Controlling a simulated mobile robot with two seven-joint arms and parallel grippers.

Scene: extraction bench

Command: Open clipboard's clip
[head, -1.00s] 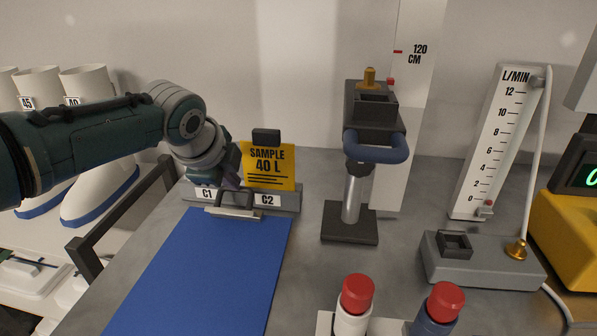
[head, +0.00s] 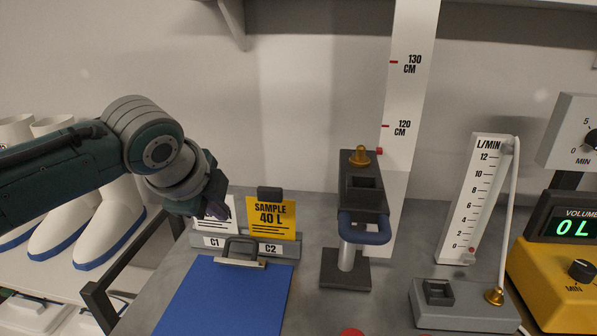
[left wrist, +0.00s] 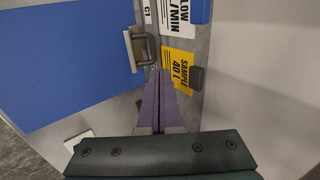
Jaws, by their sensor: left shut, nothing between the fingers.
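The blue clipboard (head: 225,300) lies flat on the bench. Its metal clip (head: 240,262) with a dark loop handle (head: 240,244) is at the far edge, in front of the C1 and C2 label holder. In the left wrist view the clip (left wrist: 129,52) and its loop handle (left wrist: 147,49) lie just beyond the fingertips. My left gripper (head: 215,210) is shut and empty, above and behind the handle to its left, near the C1 card. Its purple fingers (left wrist: 157,75) also show together in the left wrist view. My right gripper is out of view.
The label holder (head: 290,256) carries a yellow sample card (head: 270,220) and a white card (head: 228,226) close to my fingers. A dark stand with a blue handle (head: 364,232) is to the right. A black rail (head: 125,265) runs along the bench's left side.

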